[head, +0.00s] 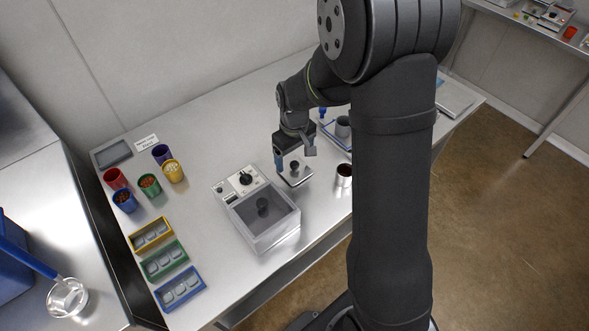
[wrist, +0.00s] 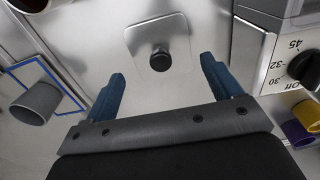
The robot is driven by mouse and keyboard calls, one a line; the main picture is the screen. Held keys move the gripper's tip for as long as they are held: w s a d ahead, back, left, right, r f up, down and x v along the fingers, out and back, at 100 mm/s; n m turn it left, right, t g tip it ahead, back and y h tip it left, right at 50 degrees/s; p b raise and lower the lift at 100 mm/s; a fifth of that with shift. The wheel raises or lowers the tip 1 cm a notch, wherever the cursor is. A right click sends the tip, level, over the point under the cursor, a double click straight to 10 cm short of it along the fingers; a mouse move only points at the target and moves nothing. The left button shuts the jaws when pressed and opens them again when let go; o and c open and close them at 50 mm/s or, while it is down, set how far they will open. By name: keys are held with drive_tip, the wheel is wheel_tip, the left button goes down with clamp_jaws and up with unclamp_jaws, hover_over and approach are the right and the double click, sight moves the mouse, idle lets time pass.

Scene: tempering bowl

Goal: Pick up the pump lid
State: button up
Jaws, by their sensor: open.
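The pump lid (head: 294,177) is a pale, square plate with rounded corners and a dark knob in its middle. It lies on the steel table to the right of the machine with the dial. In the wrist view the lid (wrist: 140,40) is ahead of the fingers, with its black knob (wrist: 160,59) centred between them. My gripper (head: 293,156) is open and empty, close above the lid. In the wrist view its two blue fingers (wrist: 162,68) stand apart on either side of the knob, and I see no contact.
The dial machine with its open grey basin (head: 245,228) stands left of the lid. A dark-filled cup (head: 344,175) stands close on the right, and a grey cup (head: 342,127) stands behind on a blue-outlined area. Coloured cups (head: 149,185) and trays (head: 165,258) are at left.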

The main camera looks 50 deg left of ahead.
sight(294, 164)
wheel_tip(294, 164, down, 4)
drive_tip(key=shift+d+f, duration=0.1)
drive_tip(key=shift+f, duration=0.1)
drive_tip(key=shift+c, duration=0.2)
drive_tip(key=c, duration=0.7)
drive_tip(key=shift+r, duration=0.15)
